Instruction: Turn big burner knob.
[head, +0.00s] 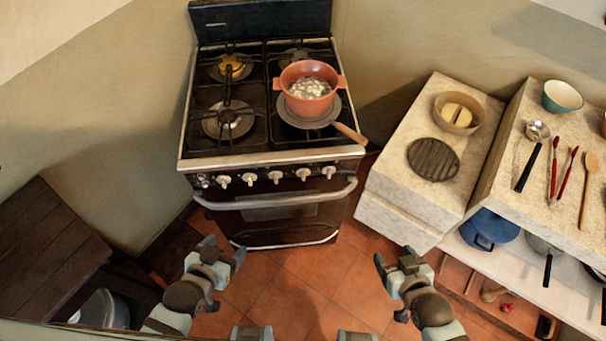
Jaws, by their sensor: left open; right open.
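The stove (290,206) stands against the wall in the head view. A row of several pale burner knobs runs along its front panel, with one knob (275,176) near the middle, one (224,181) towards the left end and one (328,171) at the right end. I cannot tell which knob serves the big burner. My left gripper (224,250) is open and empty, in front of and below the left part of the stove front. My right gripper (396,260) is open and empty, to the right of the stove front. Neither touches a knob.
A handle bar (278,199) crosses the oven door below the knobs. A stone counter (395,165) stands right; a dark wooden bench (45,250) stands left.

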